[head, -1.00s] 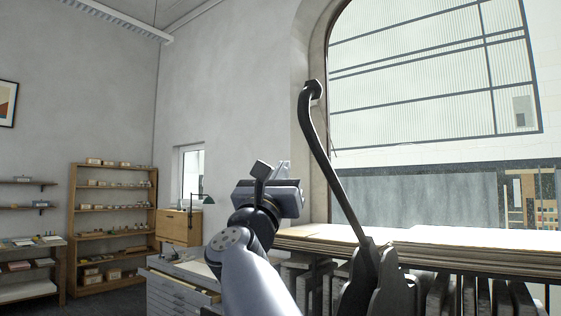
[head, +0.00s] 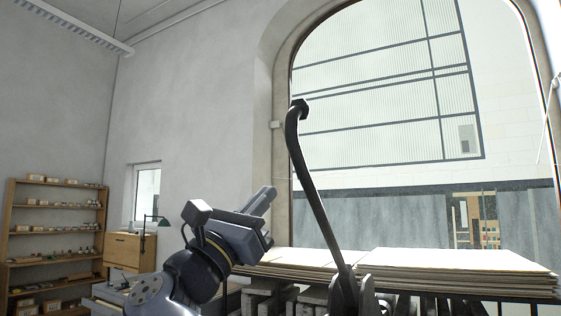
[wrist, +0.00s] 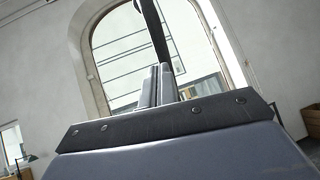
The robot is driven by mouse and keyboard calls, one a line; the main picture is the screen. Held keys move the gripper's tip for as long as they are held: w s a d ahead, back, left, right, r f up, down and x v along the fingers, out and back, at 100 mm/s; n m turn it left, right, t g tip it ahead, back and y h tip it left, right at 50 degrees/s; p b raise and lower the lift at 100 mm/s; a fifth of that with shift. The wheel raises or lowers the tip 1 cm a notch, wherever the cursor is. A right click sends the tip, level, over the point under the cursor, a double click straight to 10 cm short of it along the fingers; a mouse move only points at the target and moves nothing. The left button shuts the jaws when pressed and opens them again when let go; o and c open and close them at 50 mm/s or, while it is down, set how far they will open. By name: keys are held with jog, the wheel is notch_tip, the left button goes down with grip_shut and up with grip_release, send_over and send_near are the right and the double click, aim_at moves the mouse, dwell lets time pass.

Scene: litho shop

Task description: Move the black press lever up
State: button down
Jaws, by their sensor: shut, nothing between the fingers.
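The black press lever (head: 316,197) stands in the middle of the head view, a long bar leaning up and to the left, with a bent top and a knob. Its foot sits in a dark bracket at the bottom. My gripper (head: 270,215) is left of the lever's shaft, shut and empty, pointing up and to the right. A gap shows between its fingers and the shaft in this view. In the wrist view the lever (wrist: 157,38) rises just behind my shut fingertips (wrist: 160,70); whether they touch cannot be told.
Stacks of large sheets (head: 455,268) lie behind the lever's foot. A wooden shelf (head: 55,235) with small boxes stands at the far left, near a wooden cabinet (head: 130,252) with a green lamp. A tall arched window (head: 380,100) fills the back. The air around the lever's upper part is clear.

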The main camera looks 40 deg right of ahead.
aim_at(295, 162)
jog(key=p+x, duration=0.4)
jog(key=x, duration=0.4)
jog(key=shift+d, duration=0.1)
